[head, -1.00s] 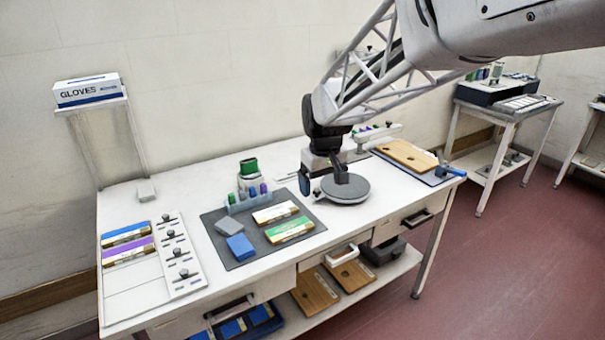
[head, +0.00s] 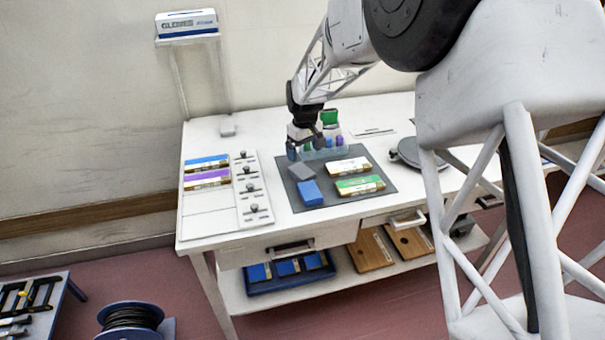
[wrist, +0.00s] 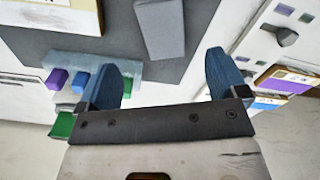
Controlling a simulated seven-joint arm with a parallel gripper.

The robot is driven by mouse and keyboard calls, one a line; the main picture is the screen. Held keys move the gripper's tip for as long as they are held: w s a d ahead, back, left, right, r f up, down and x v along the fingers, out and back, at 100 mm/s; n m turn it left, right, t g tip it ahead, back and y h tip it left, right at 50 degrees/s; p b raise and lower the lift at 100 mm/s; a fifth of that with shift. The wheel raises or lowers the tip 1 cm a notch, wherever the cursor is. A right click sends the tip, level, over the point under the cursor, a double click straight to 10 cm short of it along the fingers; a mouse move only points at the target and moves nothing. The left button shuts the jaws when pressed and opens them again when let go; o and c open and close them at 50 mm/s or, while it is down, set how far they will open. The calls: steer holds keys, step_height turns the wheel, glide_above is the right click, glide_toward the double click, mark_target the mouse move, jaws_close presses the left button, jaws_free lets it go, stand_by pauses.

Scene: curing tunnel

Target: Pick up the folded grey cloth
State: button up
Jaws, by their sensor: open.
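A folded grey cloth (head: 301,172) lies on the dark mat (head: 283,195), behind and left of a blue block (head: 309,193). In the wrist view, the grey cloth (wrist: 160,28) lies beyond my fingertips, roughly between their lines. My gripper (head: 305,150) hangs above the back left part of the mat, close behind the cloth. In the wrist view, my gripper (wrist: 167,65) has its two blue fingers wide apart, with nothing between them.
A rack with coloured tubes (head: 328,150) stands close beside my gripper at the mat's back edge. White (head: 348,166) and green (head: 360,186) packs lie right of the cloth. A knobbed white strip (head: 250,190) lies left of the mat.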

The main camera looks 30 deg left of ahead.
mark_target(302, 170)
steer(key=shift+a+f, duration=0.3)
steer(key=shift+a, duration=0.1)
steer(key=shift+f, duration=0.1)
steer(key=shift+f, duration=1.2)
steer(key=shift+f, duration=0.1)
steer(key=shift+w+a+f, duration=0.1)
steer(key=shift+f, duration=2.4)
steer(key=shift+c, duration=0.4)
